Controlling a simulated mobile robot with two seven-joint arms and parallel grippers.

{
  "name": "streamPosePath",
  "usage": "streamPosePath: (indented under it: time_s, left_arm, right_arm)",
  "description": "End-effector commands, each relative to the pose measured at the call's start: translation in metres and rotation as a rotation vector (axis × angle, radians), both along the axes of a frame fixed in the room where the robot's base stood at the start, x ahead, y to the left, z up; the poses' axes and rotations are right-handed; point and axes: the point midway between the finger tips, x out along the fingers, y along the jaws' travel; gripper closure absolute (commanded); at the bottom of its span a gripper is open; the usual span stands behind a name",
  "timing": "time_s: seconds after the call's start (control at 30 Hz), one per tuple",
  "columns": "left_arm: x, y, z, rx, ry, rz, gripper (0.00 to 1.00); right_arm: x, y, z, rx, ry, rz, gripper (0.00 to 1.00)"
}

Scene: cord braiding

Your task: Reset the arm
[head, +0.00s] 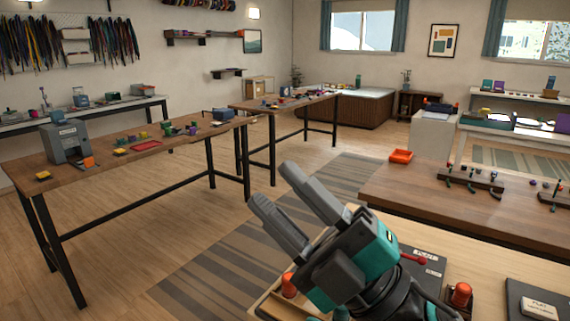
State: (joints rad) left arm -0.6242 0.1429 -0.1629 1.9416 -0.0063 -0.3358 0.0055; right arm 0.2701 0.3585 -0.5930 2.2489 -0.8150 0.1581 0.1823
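My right gripper (273,184) is raised at the lower middle of the head view. Its two grey fingers point up and to the left. They stand apart with nothing visible between them, so it is open and empty. The gripper body is grey and teal, and it hides part of the light wooden work surface (480,262) behind it. My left gripper is not in view. No cord is in my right gripper.
An orange-red peg (289,285) and another red-orange knob (460,294) stand near my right arm. A long table (110,167) is at left. Striped rug (215,268) and open floor lie between.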

Motion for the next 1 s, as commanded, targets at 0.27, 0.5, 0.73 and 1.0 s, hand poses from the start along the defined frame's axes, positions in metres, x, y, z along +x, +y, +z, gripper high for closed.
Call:
streamPosePath:
  time_s: [0.27,0.5,0.73,1.0]
  left_arm:
    - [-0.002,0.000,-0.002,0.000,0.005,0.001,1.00]
    - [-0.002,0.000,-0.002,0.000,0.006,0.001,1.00]
    - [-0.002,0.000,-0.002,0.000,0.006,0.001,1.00]
    - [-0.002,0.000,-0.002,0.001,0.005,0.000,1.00]
  right_arm:
    - [0.069,-0.103,-0.096,0.292,0.703,-0.420,0.60]
    - [0.037,-0.171,-0.238,0.368,1.357,-0.728,0.60]
    - [-0.036,-0.195,-0.322,0.332,1.803,-0.887,0.60]
    - [-0.115,-0.203,-0.366,0.257,2.156,-0.976,0.60]
